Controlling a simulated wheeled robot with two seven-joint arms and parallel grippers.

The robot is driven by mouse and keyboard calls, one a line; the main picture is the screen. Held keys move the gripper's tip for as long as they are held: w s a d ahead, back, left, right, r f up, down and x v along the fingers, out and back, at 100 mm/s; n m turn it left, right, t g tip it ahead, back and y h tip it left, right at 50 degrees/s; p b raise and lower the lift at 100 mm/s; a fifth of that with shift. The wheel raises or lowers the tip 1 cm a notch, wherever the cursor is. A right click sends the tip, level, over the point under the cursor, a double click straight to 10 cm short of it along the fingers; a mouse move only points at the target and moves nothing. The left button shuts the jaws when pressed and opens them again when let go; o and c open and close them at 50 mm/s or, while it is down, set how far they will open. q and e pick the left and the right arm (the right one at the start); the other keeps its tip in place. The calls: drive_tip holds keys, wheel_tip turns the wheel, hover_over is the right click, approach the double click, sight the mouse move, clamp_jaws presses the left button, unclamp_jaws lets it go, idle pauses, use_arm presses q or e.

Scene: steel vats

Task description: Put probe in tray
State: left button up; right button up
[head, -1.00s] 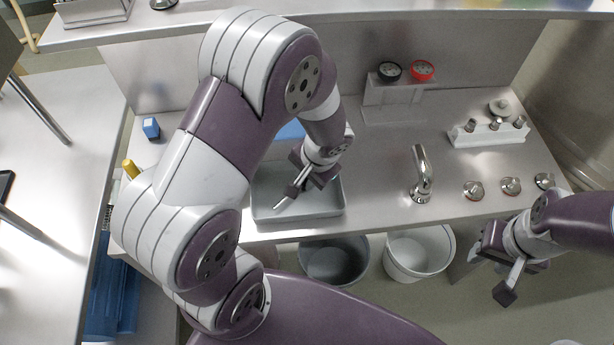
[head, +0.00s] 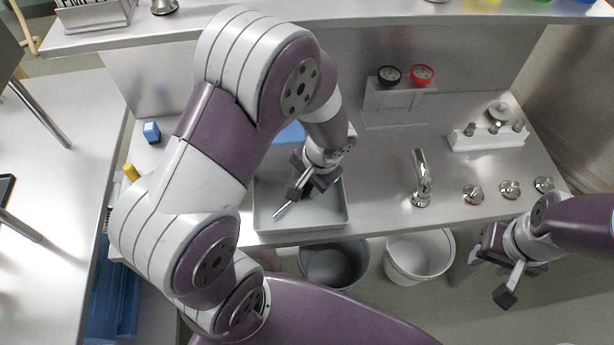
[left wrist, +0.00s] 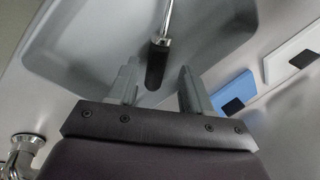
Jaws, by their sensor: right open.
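The probe (head: 284,209) is a thin metal rod; in the left wrist view its dark handle (left wrist: 155,68) shows between my fingertips, with the shaft running away from me. It is over the floor of the grey tray (head: 259,219), within its walls; I cannot tell whether it rests fully on the floor. My left gripper (head: 302,190) is low over the tray. In the left wrist view its fingers (left wrist: 158,82) stand apart, with a gap on each side of the handle. My right gripper (head: 499,270) is open and empty, in front of the counter at the right.
A tap (head: 421,178) and several round knobs stand right of the tray. A holder with a black and a red ring (head: 422,73) is behind. A white rack (head: 489,136) is at the right. Two bins (head: 419,254) stand below the counter edge. A blue block (head: 151,131) sits at the left.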

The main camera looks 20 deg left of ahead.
use_arm(q)
drive_tip(key=w+p+v, duration=0.1)
drive_tip(key=v, duration=0.8)
drive_tip(key=s+a+r+n+h, duration=0.1)
drive_tip(key=s+n+h, duration=0.1)
drive_tip(key=s, duration=0.4)
drive_tip(key=shift+s+a+n+t+h+p, duration=0.2)
drive_tip(key=shift+s+n+t+h+p, duration=0.15)
drive_tip(key=shift+n, duration=0.35)
wheel_tip(320, 180, up, 3)
drive_tip(key=p, duration=0.3)
drive_tip(key=shift+r, duration=0.25)
